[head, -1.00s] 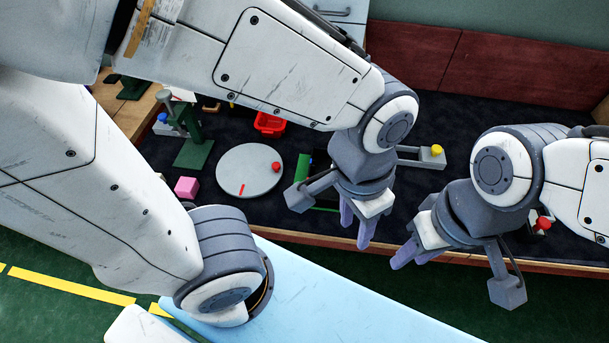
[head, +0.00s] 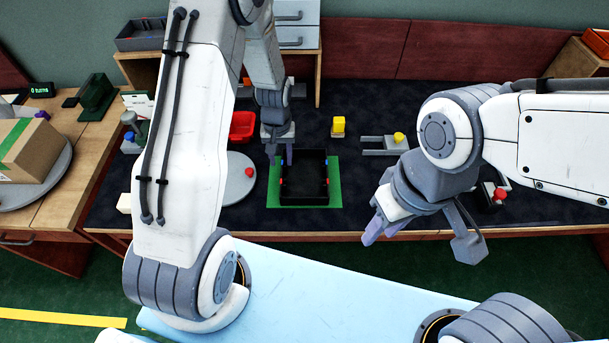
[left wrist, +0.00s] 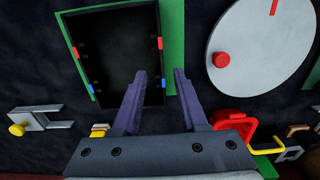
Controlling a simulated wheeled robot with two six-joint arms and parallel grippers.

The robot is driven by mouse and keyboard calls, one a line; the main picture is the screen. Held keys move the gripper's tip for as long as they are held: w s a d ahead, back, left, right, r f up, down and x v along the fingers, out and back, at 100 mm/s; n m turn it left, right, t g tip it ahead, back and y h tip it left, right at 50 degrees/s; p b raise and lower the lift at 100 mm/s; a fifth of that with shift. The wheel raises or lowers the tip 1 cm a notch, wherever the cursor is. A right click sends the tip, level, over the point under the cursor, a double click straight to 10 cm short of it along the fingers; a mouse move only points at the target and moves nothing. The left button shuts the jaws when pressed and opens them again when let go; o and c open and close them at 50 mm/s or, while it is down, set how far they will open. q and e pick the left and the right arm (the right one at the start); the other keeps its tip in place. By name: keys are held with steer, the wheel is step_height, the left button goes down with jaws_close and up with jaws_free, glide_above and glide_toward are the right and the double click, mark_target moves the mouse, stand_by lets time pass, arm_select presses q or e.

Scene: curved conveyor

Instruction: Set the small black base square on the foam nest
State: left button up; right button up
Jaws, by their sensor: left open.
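A small black base (head: 315,197), a shallow open tray with red and blue marks on its walls, lies on a green sheet (head: 334,166). The sheet shows as a margin around it; I cannot tell whether it is the foam nest. In the left wrist view the base (left wrist: 112,55) looks slightly turned against the sheet (left wrist: 176,40). My right gripper (head: 381,232) is at the front, apart from the base.
A grey disc (head: 238,185) with a red knob lies left of the base.

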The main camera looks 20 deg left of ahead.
mark_target(282, 171)
arm_select(q)
step_height(282, 171, down, 2)
steer(key=shift+w+a+f+p, duration=0.1)
steer(key=shift+f+p, duration=0.3)
steer(key=shift+f, duration=0.95)
steer(key=shift+w+a+f+p, duration=0.1)
steer(key=shift+f+p, duration=0.25)
steer(key=shift+f, duration=1)
jaws_close()
